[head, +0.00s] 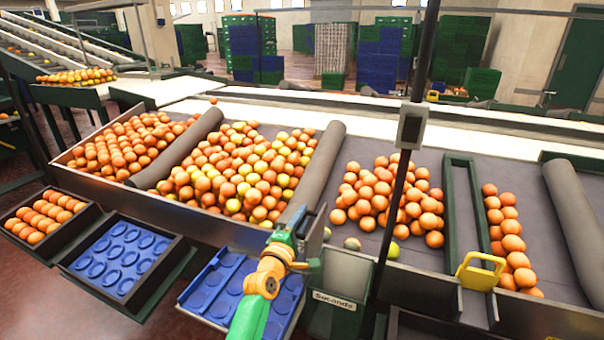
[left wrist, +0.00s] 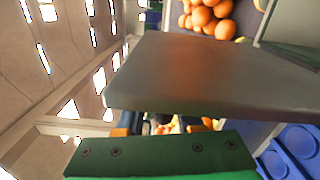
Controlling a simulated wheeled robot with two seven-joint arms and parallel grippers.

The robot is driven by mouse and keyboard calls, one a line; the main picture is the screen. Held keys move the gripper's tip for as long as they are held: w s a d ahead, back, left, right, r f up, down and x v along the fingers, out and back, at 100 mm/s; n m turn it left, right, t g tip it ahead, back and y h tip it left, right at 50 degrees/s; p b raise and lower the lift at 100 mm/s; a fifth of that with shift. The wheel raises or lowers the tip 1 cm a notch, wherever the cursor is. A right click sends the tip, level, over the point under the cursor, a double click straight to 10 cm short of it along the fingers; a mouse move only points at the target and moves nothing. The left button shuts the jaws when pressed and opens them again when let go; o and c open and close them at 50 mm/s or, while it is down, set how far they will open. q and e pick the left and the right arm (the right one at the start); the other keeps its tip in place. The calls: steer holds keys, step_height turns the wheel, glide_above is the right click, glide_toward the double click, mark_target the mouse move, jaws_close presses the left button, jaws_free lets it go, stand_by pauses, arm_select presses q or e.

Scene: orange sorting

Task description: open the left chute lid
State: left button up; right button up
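A grey metal plate, which looks like the left chute lid (head: 314,236), stands raised and tilted at the left side of a dark green box labelled "Seconds" (head: 333,301). In the left wrist view the lid (left wrist: 215,75) is a broad grey panel filling the middle. My left gripper (head: 285,236) is close against the lid's left side, seemingly touching it. The lid hides most of its fingers in the left wrist view, so I cannot see whether they are open or shut. A pale grey panel (head: 347,272) shows beside the lid. My right gripper is not in view.
Piles of oranges (head: 240,170) lie on the sloping deck behind, split by grey rollers (head: 318,165). Blue trays (head: 215,285) sit below my left arm. A dark post with a grey box (head: 411,126) stands right of the chute. A yellow handle (head: 481,271) is farther right.

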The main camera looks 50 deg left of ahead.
mark_target(306, 239)
arm_select(q)
steer(key=shift+o, duration=0.3)
steer(key=shift+f, duration=0.1)
steer(key=shift+s+d, duration=0.1)
steer(key=v, duration=0.7)
